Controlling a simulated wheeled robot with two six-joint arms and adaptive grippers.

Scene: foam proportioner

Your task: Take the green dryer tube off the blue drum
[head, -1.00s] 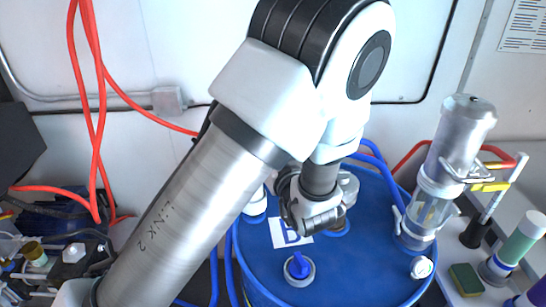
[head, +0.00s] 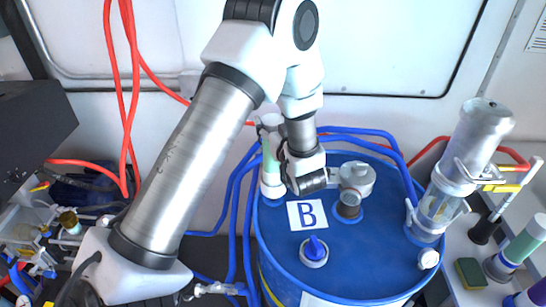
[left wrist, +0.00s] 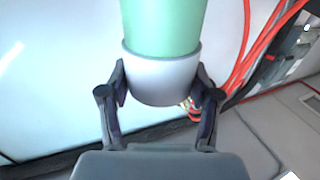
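The green dryer tube (head: 271,161) stands upright at the left back rim of the blue drum (head: 365,258). It has a white top and a wider white foot, which rests on the drum. My left gripper (head: 275,134) is at the tube's upper part, and my wrist hides some of the space beside it. In the left wrist view, the tube's white collar (left wrist: 163,82) lies between the two fingers, with the green body beyond. The pads are very close to the collar on both sides; whether they press on it cannot be told. My right gripper is not in view.
On the drum are a silver fitting (head: 354,178), a B label (head: 307,214), a blue-capped plug (head: 314,250) and a clear canister with a silver top (head: 478,140). Blue hoses (head: 237,215) run close to the tube. Another green tube (head: 526,240) stands at right.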

